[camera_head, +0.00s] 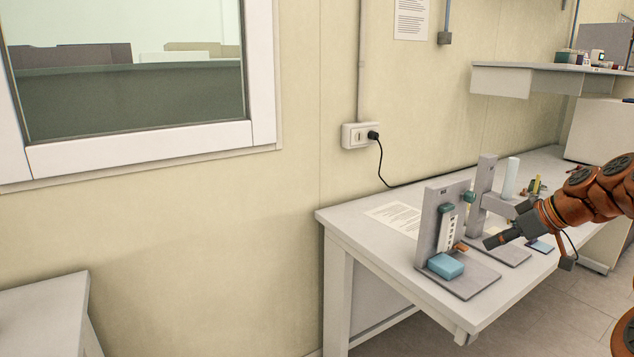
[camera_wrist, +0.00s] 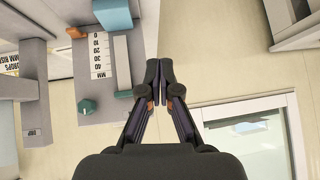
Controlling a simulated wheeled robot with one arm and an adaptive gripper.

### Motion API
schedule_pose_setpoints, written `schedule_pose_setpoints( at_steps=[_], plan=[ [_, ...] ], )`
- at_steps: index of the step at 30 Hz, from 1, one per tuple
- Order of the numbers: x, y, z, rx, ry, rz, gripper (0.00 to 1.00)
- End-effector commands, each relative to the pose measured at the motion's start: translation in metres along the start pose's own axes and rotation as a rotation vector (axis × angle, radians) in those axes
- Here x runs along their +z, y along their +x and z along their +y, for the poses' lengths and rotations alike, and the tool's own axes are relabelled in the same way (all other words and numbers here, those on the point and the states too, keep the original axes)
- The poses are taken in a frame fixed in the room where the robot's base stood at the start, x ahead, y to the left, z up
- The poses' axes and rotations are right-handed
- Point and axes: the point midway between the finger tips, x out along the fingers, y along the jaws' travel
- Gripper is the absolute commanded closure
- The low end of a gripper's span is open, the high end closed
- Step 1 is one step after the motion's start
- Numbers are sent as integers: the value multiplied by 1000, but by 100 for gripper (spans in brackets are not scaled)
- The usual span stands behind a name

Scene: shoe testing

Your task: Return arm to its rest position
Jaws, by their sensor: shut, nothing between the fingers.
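My gripper (camera_head: 491,241) is at the right in the head view, at the end of my orange arm, just in front of a grey test stand (camera_head: 431,222). In the wrist view, my gripper (camera_wrist: 160,70) has its fingertips together with nothing between them. The stand shows there at the left, with a white millimetre scale (camera_wrist: 100,55), a blue block (camera_wrist: 113,14) and a green knob (camera_wrist: 87,106). The fingers appear apart from the stand in the wrist view.
The stand rests on a white table (camera_head: 345,217) along the wall, beside a second grey stand (camera_head: 484,190) and a paper sheet (camera_head: 395,217). A shelf (camera_head: 520,82) hangs above at the right. A wall socket (camera_head: 355,135) holds a plugged cable.

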Motion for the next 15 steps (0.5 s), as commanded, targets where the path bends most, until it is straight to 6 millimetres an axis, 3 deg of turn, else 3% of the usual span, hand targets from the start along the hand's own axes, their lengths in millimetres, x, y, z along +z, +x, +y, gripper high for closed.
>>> schedule_pose_setpoints(
  at_steps=[7, 11, 15],
  plan=[
    [-24, 14, -97, -93, 26, -95, 100],
    [-21, 22, -158, -128, 56, -180, 100],
    [-5, 26, -216, -138, 95, -284, 100]
  ],
)
